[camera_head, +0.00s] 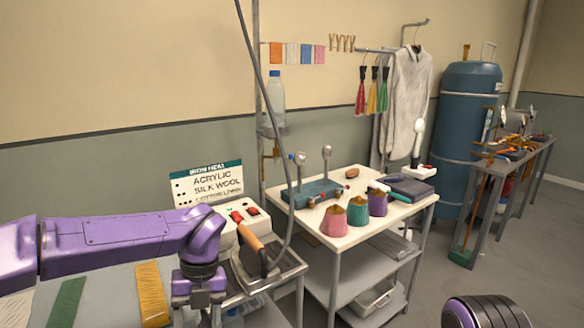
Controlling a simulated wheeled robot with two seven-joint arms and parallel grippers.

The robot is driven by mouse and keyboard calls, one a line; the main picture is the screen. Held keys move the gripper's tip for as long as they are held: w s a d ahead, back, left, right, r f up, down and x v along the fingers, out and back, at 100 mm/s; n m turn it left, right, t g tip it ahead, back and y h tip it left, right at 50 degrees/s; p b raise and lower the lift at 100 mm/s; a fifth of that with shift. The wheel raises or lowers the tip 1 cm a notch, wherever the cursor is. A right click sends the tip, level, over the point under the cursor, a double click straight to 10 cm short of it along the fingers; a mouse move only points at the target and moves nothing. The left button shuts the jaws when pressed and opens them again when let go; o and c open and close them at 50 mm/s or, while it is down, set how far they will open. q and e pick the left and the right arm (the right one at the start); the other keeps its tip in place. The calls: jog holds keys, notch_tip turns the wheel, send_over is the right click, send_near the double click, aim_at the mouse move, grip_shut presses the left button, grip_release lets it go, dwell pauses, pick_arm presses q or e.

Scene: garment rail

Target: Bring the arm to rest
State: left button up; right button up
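My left arm (120,243) comes in from the left over a grey ironing surface. It bends down at a purple and black wrist. My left gripper (200,298) hangs at the lower edge, just left of the iron's metal stand. Its fingertips are not clear, so I cannot tell whether it is open or shut, and I see nothing held in it. A rounded black and purple part of my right arm (487,312) shows at the bottom right. My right gripper is out of view.
An iron with a wooden handle (252,238) sits on a metal stand beside my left wrist. Cloth strips (152,293) lie on the ironing surface. A white cart (310,222) holds several pouches and a blue device. Open floor lies at the right.

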pick_arm(q)
jog(key=s+a+f+m+t+y, duration=0.25)
jog(key=a+f+m, duration=0.2)
jog(key=f, duration=0.25)
jog(key=s+a+f+m+t+y, duration=0.1)
jog(key=a+f+m+y, duration=0.2)
jog(key=f+m, duration=0.3)
jog(key=s+a+f+m+t+y, duration=0.2)
jog(key=a+f+m+y, duration=0.15)
jog(key=f, duration=0.55)
jog(key=s+f+m+h, duration=0.3)
jog(key=s+f+m, duration=0.2)
jog(key=s+m, duration=0.4)
jog(key=s+a+f+m+t+h, duration=0.1)
jog(key=s+f+m+h, duration=0.2)
jog(key=s+m, duration=0.7)
notch_tip(320, 180, down, 2)
jog(key=shift+f, duration=0.1)
jog(key=shift+s, duration=0.1)
